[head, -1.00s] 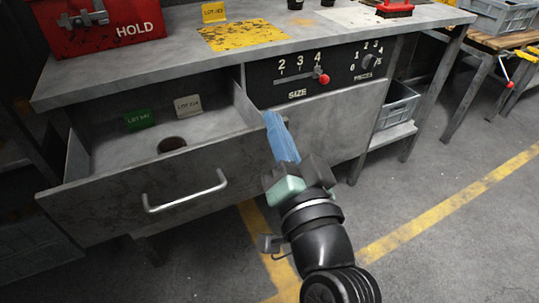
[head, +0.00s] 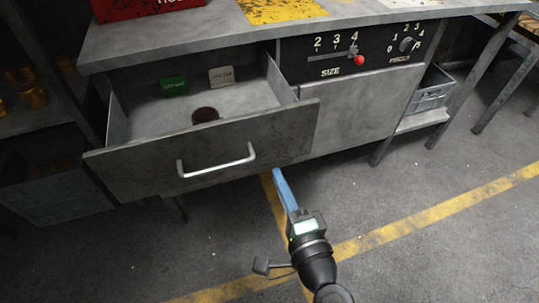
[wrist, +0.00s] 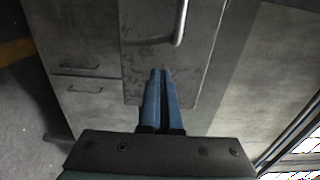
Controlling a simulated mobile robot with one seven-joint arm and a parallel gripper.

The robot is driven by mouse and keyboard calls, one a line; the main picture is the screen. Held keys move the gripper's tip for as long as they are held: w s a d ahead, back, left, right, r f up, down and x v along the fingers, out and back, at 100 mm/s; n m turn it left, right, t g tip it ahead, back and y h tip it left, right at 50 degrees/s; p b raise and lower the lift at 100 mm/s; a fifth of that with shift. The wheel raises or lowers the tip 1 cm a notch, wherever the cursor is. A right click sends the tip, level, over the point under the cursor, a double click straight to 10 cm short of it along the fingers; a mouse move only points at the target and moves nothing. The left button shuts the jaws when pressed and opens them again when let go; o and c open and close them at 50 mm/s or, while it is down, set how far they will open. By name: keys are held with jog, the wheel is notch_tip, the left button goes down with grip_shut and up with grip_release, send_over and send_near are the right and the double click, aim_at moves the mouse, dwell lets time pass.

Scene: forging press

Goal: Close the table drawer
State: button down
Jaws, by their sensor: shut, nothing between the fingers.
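The table drawer (head: 140,168) stands pulled out at the left of the table, its inside open to view. Its silver bar handle (head: 216,161) is on the front panel; the handle also shows at the top of the wrist view (wrist: 181,22). My gripper (head: 279,174) has blue fingers that are shut and empty. In the head view it is right of the handle, near the lower right part of the drawer front. In the wrist view the fingertips (wrist: 159,72) overlap the drawer front, left of and below the handle. I cannot tell whether they touch it.
In the drawer are a green tag (head: 174,86), a pale tag (head: 221,76) and a dark round thing (head: 205,115). A control panel with a red knob (head: 359,60) is right of it. A grey crate (head: 431,90) sits on a low shelf. The floor in front is clear.

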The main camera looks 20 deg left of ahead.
aim_at(265, 146)
jog(key=x, duration=0.6)
jog(key=shift+w+a, duration=0.2)
jog(key=shift+w, duration=0.1)
